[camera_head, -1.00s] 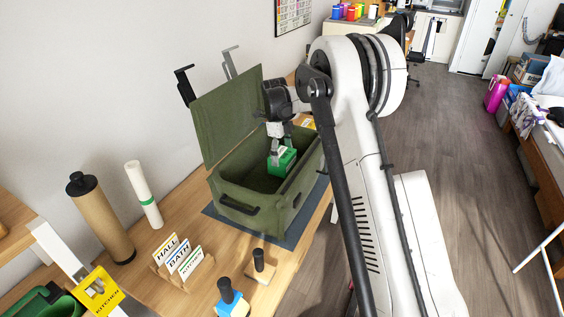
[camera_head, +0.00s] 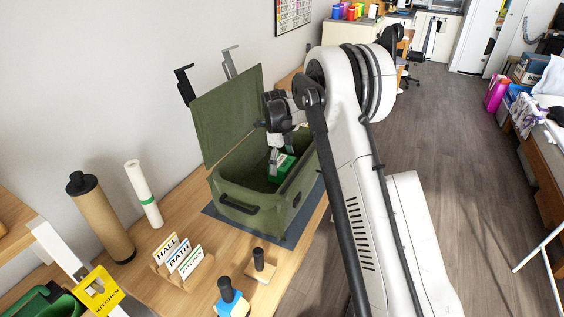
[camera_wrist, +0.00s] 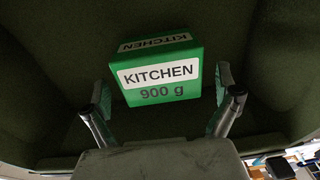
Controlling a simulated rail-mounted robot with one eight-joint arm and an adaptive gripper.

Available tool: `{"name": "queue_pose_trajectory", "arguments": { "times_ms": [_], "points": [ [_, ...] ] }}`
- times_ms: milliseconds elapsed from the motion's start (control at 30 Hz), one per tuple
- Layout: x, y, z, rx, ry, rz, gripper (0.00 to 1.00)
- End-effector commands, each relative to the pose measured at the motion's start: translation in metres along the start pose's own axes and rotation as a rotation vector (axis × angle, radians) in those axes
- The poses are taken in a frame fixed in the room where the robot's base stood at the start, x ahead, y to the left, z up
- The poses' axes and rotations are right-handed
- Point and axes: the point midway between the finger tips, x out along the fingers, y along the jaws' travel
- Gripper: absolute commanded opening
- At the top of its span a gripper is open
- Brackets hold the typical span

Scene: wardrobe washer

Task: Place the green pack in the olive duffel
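The green pack (camera_head: 285,166) is inside the olive duffel (camera_head: 240,190), whose lid stands open against the wall side. In the wrist view the pack (camera_wrist: 160,72) shows a white label reading "KITCHEN" and "900 g". My gripper (camera_head: 275,160) reaches down into the duffel beside the pack. In the wrist view its two fingers (camera_wrist: 165,112) are spread on either side of the pack, with small gaps showing. The pack appears to rest on the duffel's dark floor; its underside is hidden.
The duffel stands on a dark mat (camera_head: 242,227) on the wooden table. A card holder (camera_head: 181,262), a black-handled stamp (camera_head: 260,265), a blue block with a handle (camera_head: 230,300), a brown cylinder (camera_head: 102,220) and a white roll (camera_head: 143,195) stand left and in front.

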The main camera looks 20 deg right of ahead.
Motion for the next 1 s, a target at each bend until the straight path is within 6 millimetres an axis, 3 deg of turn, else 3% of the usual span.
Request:
{"name": "queue_pose_trajectory", "arguments": {
  "times_ms": [267, 700, 1000],
  "points": [
    [-0.006, 0.0, 0.0, 0.0, 0.0, 0.0, 0.97],
    [-0.086, 0.0, 0.0, 0.0, 0.0, 0.0, 0.97],
    [-0.119, 0.0, 0.0, -0.001, 0.0, 0.0, 0.97]
  ]
}}
